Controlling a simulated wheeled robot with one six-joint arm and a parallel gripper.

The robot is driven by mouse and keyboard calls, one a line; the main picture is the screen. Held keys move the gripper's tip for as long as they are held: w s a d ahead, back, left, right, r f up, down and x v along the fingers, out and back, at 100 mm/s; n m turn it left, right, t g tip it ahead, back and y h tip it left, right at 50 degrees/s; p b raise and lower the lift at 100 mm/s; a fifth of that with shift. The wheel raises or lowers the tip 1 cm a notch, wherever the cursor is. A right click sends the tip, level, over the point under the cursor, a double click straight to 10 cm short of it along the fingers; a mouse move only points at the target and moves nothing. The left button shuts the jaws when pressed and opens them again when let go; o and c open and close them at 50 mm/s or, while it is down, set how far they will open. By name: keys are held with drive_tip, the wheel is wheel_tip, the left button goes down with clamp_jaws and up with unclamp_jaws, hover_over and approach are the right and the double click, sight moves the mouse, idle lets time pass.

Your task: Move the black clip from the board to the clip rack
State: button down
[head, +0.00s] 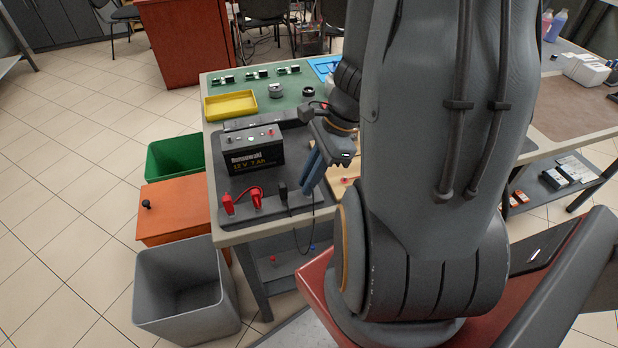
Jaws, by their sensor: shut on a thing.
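My gripper (308,184), with blue fingers, points down over the front right of the dark board (226,185). It is shut on what seems to be a black clip, mostly hidden by the fingers. A black cable (295,238) loops below the table edge and back up towards the fingers. At its other end, a black clip (283,190) stands upright just left of the fingers. Two red clips (257,198) joined by a red cable stand further left along a grey front strip, perhaps the clip rack; I cannot tell for sure.
A black battery (254,150) stands on the board behind the clips. A yellow tray (230,105) and small parts lie on the green mat (292,92) beyond. Green, orange and grey bins (185,290) stand left of the table. My arm hides the table's right part.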

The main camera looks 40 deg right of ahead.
drive_tip(key=shift+f, duration=0.1)
drive_tip(key=c, duration=1.4)
unclamp_jaws()
drive_tip(key=p+v, duration=0.6)
drive_tip(key=a+p+v, duration=0.1)
drive_tip(key=p+v, duration=0.1)
drive_tip(key=p, duration=0.1)
drive_tip(key=shift+w+d+r, duration=0.15)
drive_tip(key=shift+r, duration=0.45)
